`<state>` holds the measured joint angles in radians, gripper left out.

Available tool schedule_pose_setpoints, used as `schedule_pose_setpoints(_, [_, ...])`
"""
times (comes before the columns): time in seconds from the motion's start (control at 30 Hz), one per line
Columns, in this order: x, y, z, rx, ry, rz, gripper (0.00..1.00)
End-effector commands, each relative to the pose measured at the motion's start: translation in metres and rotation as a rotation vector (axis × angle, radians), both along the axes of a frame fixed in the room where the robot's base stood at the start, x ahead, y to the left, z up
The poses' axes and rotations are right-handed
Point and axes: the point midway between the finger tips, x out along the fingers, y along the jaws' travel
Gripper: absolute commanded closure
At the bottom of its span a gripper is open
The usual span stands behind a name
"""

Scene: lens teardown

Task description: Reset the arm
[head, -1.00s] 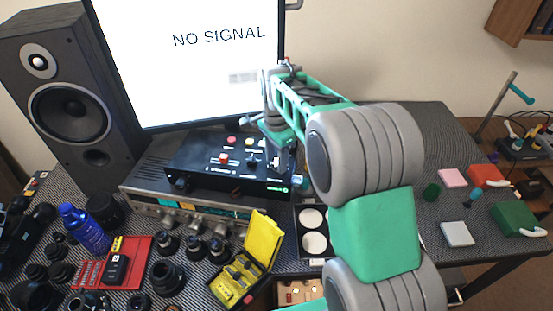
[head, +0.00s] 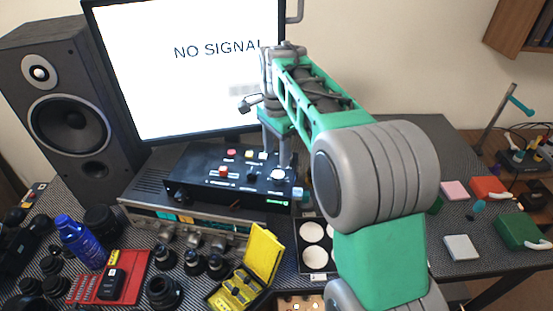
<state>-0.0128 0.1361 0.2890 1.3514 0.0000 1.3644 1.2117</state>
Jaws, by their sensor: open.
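My arm, green and grey, reaches in from the lower right of the head view. My gripper (head: 277,160) points down above the right part of a black control box (head: 205,180). Its two grey fingers are apart, with nothing seen between them. The fingertips look just above or behind a white-topped dial (head: 278,177) on the box; I cannot tell the exact gap. A red button (head: 222,171) and a black knob (head: 252,175) stand left of the dial.
A monitor (head: 180,60) reading "NO SIGNAL" stands close behind my gripper. A speaker (head: 68,110) is at left. The box rests on a silver receiver (head: 150,212). A yellow case (head: 262,250), a red tray (head: 135,262) and several lens parts crowd the front.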

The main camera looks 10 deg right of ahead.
Motion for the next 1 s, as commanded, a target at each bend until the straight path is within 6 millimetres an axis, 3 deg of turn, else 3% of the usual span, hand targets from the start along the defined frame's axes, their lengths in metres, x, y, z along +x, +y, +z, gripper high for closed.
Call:
schedule_pose_setpoints(0.37, [-0.005,0.000,0.002,0.000,-0.009,0.027,0.44])
schedule_pose_setpoints(0.47, [-0.024,-0.001,0.009,-0.003,-0.044,0.146,0.44])
schedule_pose_setpoints(0.67, [-0.087,-0.002,0.014,-0.039,-0.146,0.520,0.44])
schedule_pose_setpoints(0.9, [-0.163,-0.004,-0.011,-0.133,-0.252,0.965,0.44])
schedule_pose_setpoints(1.0, [-0.185,-0.004,-0.025,-0.174,-0.278,1.103,0.44])
